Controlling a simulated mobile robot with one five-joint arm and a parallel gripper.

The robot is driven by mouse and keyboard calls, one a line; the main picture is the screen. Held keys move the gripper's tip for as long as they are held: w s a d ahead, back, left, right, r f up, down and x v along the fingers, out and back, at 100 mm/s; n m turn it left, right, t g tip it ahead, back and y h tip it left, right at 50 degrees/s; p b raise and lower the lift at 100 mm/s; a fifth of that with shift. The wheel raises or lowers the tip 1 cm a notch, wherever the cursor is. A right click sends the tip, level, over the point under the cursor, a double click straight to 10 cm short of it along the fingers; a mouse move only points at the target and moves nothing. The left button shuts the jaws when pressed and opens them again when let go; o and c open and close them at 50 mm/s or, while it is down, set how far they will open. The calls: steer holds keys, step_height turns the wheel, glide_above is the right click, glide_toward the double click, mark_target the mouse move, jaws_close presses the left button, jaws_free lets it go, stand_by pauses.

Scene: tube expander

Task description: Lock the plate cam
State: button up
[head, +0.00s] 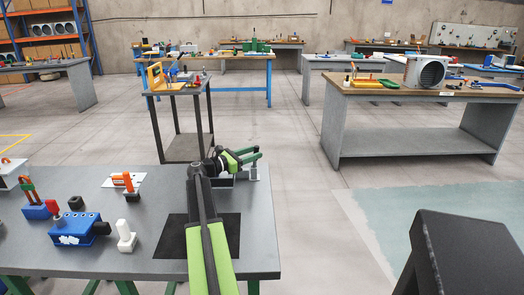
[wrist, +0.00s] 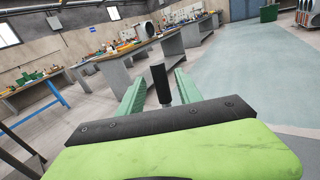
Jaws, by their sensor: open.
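My gripper (head: 257,153) is over the far right part of the grey table, its green fingers open. In the wrist view my gripper (wrist: 160,78) shows a black cylindrical handle (wrist: 160,86) between the fingers, with a gap on each side. What the handle belongs to is hidden by my gripper. In the head view a light grey post (head: 254,173) stands just below the fingers, beside a grey block partly behind my arm. I cannot tell for sure which part is the plate cam.
The grey table (head: 160,262) holds a blue block with holes (head: 72,231), a white fitting (head: 126,237), an orange clamp (head: 123,180) on a white plate, and a black mat (head: 172,240). A small stand (head: 181,88) is behind. Open floor lies to the right.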

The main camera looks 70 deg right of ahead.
steer(key=x, duration=0.5)
jaws_close()
steer(key=shift+w, duration=0.1)
stand_by(1.2)
